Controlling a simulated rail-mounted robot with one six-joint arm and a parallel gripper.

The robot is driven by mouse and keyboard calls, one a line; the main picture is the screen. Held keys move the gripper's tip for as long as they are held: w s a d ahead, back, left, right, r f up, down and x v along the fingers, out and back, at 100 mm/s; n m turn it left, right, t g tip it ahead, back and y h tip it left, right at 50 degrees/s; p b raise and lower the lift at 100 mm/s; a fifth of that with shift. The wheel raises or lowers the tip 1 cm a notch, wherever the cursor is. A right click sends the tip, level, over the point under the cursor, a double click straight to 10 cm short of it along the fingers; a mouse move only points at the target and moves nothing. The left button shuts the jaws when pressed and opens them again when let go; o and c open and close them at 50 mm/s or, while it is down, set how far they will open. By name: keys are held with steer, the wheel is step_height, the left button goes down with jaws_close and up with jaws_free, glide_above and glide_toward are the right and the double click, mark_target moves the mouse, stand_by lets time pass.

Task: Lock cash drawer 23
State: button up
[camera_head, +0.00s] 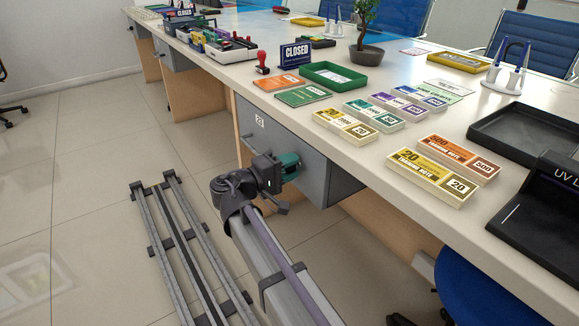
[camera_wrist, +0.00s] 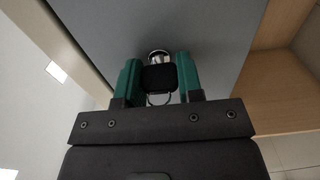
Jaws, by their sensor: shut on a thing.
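A grey drawer unit (camera_head: 312,182) hangs under the counter, with a small white number label (camera_head: 260,122) too small to read surely. Its front looks closed, as far as I can see. In the wrist view the grey drawer front (camera_wrist: 215,40) fills the upper middle, with a round silver lock (camera_wrist: 158,54) on it. A key with a black head (camera_wrist: 158,78) sits at the lock, with a thin ring below it. My gripper (camera_wrist: 158,82) has its green fingers either side of the key head, shut on it. In the head view my gripper (camera_head: 288,165) is against the drawer front and hides the lock.
The counter (camera_head: 380,165) above carries banknote bundles (camera_head: 345,124), a green tray (camera_head: 333,77), a black tray (camera_head: 520,130) and a CLOSED sign (camera_head: 295,54). A blue chair (camera_head: 490,292) stands at lower right. The floor at left is clear beside my rail.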

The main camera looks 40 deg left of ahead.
stand_by(0.4)
steer(key=o, duration=0.9)
steer(key=shift+o, duration=0.2)
steer(key=shift+s, duration=0.1)
steer(key=v, duration=1)
steer(key=shift+s+a, duration=0.2)
steer(key=shift+s, duration=0.1)
steer(key=shift+r, duration=0.1)
